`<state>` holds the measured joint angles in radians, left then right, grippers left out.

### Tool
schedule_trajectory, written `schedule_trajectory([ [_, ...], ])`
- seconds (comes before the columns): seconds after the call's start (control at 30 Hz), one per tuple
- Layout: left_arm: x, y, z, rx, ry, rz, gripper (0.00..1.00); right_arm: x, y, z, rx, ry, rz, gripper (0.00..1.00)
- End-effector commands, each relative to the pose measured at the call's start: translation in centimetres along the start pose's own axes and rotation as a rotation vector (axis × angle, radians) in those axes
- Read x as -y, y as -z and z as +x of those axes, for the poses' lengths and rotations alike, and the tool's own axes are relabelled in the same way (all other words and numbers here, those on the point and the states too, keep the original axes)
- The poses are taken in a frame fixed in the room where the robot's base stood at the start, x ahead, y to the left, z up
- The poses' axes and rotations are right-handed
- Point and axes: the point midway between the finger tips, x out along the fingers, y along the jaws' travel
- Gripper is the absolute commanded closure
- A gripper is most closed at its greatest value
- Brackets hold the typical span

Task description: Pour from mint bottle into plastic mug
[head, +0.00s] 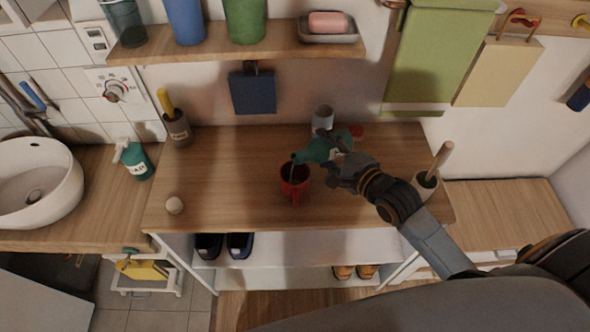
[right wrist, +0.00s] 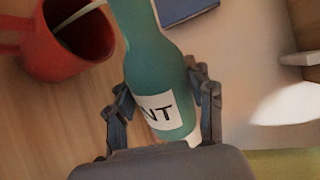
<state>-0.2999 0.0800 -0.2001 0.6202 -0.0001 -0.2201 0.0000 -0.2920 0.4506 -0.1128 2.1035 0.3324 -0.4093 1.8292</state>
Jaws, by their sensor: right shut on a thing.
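The teal mint bottle (head: 317,151) is tilted, its neck pointing left over the red plastic mug (head: 296,186). A thin stream runs from its mouth down into the mug, which stands upright on the wooden counter. My right gripper (head: 341,165) is shut around the bottle's body and holds it above the counter. In the right wrist view the bottle (right wrist: 150,50) shows a white label ending in "NT" between the fingers (right wrist: 162,95). There the mug (right wrist: 42,40) is at the upper left, with a pale stream entering it. My left gripper is not in view.
A grey-white cup (head: 323,118) stands behind the bottle, and a red item lies near it. A holder with a wooden handle (head: 426,182) stands right of my arm. A small round object (head: 174,205) is at front left.

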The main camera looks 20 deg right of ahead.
Motion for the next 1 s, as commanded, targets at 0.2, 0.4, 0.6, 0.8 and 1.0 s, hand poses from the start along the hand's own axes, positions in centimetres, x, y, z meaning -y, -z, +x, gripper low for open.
schedule_trajectory([
  [0.2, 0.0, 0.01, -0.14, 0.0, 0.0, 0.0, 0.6, 0.04, 0.02, 0.0, -0.003, 0.001, -0.01, 0.81],
  [0.4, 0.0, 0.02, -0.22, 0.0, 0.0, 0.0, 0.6, 0.02, 0.03, 0.0, -0.005, 0.001, -0.018, 0.81],
  [0.6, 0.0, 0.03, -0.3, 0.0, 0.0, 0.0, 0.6, 0.01, 0.04, 0.01, -0.006, 0.001, -0.024, 0.81],
  [0.8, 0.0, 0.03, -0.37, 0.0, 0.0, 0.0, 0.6, 0.0, 0.04, 0.01, -0.008, 0.001, -0.03, 0.81],
  [1.0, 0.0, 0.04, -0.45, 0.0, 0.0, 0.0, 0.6, -0.02, 0.03, 0.01, -0.01, 0.001, -0.037, 0.81],
])
